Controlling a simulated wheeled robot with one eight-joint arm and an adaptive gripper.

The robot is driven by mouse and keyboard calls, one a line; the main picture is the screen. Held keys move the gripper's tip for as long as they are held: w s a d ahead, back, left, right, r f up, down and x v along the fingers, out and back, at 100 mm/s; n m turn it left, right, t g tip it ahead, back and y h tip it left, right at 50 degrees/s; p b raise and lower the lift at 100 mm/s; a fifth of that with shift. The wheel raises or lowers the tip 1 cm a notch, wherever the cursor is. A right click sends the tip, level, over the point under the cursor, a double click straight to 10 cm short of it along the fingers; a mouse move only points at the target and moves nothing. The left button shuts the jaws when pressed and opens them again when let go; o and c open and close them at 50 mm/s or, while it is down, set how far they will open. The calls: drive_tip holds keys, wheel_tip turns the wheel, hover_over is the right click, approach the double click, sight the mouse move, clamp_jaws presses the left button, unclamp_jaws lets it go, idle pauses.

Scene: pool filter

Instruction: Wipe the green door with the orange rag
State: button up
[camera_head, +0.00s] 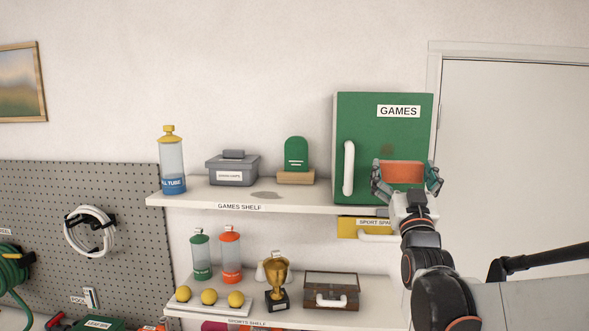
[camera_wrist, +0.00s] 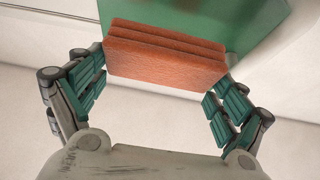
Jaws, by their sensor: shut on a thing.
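The green door (camera_head: 370,116) with a white handle and a GAMES label fronts a cabinet on the upper shelf, and looks shut. A darker smudge shows on the door just above the rag. It also shows in the wrist view (camera_wrist: 190,12). The orange rag (camera_head: 402,173) is a folded block, seen in the wrist view (camera_wrist: 165,60) between the fingertips. My gripper (camera_head: 406,180) is shut on the rag and holds it in front of the door's lower right part. I cannot tell whether the rag touches the door.
The games shelf (camera_head: 240,198) holds a ball tube (camera_head: 171,160), a grey box (camera_head: 232,168) and a green item on a wooden base (camera_head: 296,162). A grey stain lies on this shelf. A yellow box (camera_head: 348,228) hangs below the cabinet. A trophy (camera_head: 277,281) stands on the lower shelf.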

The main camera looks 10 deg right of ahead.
drive_tip(key=p+x, duration=0.1)
drive_tip(key=x, duration=0.4)
drive_tip(key=shift+w+f, duration=0.1)
drive_tip(key=shift+w, duration=0.15)
drive_tip(key=shift+w+d, duration=0.25)
drive_tip(key=shift+w, duration=0.4)
idle(0.6)
